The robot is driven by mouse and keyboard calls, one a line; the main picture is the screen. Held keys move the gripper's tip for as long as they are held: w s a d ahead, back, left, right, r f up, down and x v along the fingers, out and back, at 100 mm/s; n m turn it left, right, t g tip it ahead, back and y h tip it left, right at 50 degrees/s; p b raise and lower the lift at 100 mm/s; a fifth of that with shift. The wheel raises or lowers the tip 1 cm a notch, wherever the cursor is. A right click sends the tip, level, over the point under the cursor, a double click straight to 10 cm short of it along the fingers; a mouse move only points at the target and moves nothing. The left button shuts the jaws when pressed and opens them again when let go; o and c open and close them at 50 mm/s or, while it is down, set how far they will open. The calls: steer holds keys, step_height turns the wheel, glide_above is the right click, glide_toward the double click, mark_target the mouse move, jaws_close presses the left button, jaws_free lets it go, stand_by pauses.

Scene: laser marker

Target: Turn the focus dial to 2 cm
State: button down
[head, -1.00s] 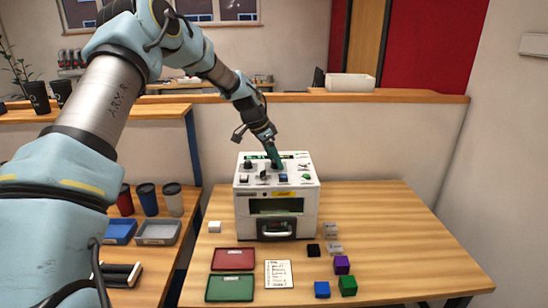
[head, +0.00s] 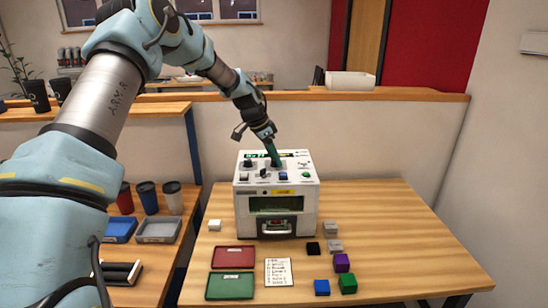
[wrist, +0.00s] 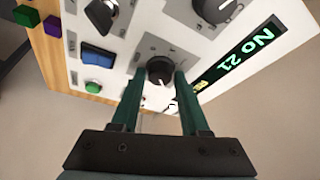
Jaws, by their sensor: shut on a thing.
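The white laser marker (head: 276,205) stands on the wooden table, with its control panel on top. My gripper (head: 275,163) reaches down to the back part of that panel. In the wrist view its two green fingers (wrist: 159,78) are on either side of a round black dial (wrist: 160,71) with a pale pointer line, and are shut on it. The dial's scale and label are too small or covered to read. Beside it, a display (wrist: 238,52) shows "No 21" in green.
Another black knob (wrist: 215,8), a blue rocker switch (wrist: 97,53) and a green button (wrist: 93,87) sit on the panel nearby. Red (head: 233,256) and green (head: 230,286) trays, a written card (head: 278,272) and several small blocks lie in front. The table's right side is clear.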

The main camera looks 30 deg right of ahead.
steer(key=shift+b, duration=0.3)
steer(key=n+b, duration=0.1)
steer(key=b, duration=0.1)
steer(key=n+t+b, duration=0.1)
steer(key=n, duration=0.1)
steer(key=shift+s+f+n+t+b, duration=0.15)
steer(key=shift+f+n+t+b, duration=0.05)
steer(key=shift+n+t+b, duration=0.15)
steer(key=n+b, duration=0.1)
steer(key=n, duration=0.1)
steer(key=n+t+b, duration=0.1)
steer(key=n, duration=0.1)
steer(key=shift+s+d+r+n+y+b, duration=0.15)
steer(key=shift+n+y+b, duration=0.1)
steer(key=shift+y+b, duration=0.15)
steer(key=n, duration=0.2)
steer(key=n+t+y+b, duration=0.1)
steer(key=n, duration=0.1)
steer(key=shift+t, duration=0.25)
steer(key=shift+d+n+y, duration=0.1)
steer(key=shift+n+y, duration=0.5)
steer(key=shift+n, duration=0.8)
steer(key=shift+n+y, duration=0.6)
steer(key=shift+n, duration=0.8)
steer(key=shift+c, duration=2.1)
jaws_free()
steer(key=shift+r+t, duration=0.15)
steer(key=shift+t, duration=0.15)
